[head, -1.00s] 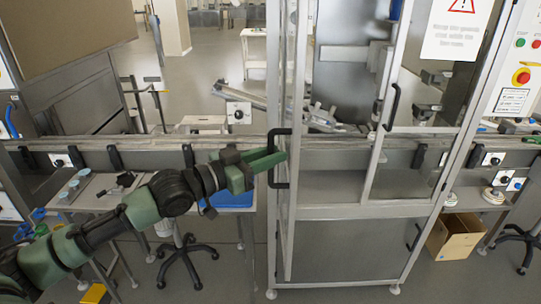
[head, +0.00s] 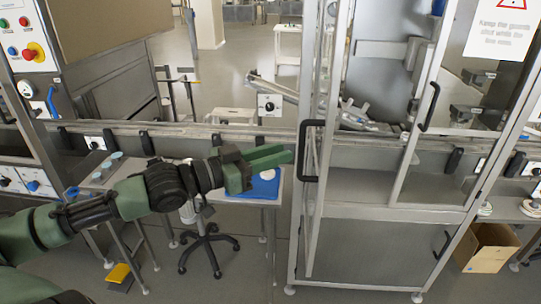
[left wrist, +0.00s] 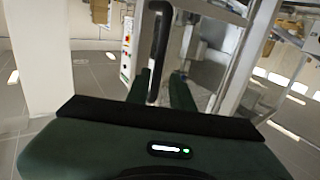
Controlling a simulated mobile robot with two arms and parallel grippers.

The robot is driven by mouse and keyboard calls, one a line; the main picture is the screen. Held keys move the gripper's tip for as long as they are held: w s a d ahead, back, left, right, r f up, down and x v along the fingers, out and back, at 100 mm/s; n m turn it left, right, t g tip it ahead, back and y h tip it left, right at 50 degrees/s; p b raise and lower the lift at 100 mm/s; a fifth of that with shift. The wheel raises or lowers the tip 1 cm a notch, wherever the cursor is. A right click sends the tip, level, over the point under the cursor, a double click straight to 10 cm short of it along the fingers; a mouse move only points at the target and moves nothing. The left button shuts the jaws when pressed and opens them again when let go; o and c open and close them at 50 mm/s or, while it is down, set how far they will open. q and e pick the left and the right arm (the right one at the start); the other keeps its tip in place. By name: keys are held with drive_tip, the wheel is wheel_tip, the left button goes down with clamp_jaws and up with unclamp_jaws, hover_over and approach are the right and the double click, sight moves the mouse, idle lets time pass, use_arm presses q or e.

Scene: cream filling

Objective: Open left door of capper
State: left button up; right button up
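The capper is a metal-framed cabinet with clear doors. Its left door (head: 311,225) stands swung outward and is seen nearly edge-on in the head view. The door's black D-shaped handle (head: 304,152) is at mid-height. The right door's handle (head: 431,105) is at the right. My right gripper is not in view.
A conveyor rail (head: 240,134) runs behind my left arm toward the capper. A small table with a blue tray (head: 265,186) and a black stool (head: 208,240) stand below the gripper. A cardboard box (head: 488,248) is at the lower right.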

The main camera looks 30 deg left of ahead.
use_arm(q)
drive_tip(key=shift+s+a, duration=0.2)
drive_tip(key=shift+s, duration=0.3)
idle(0.3)
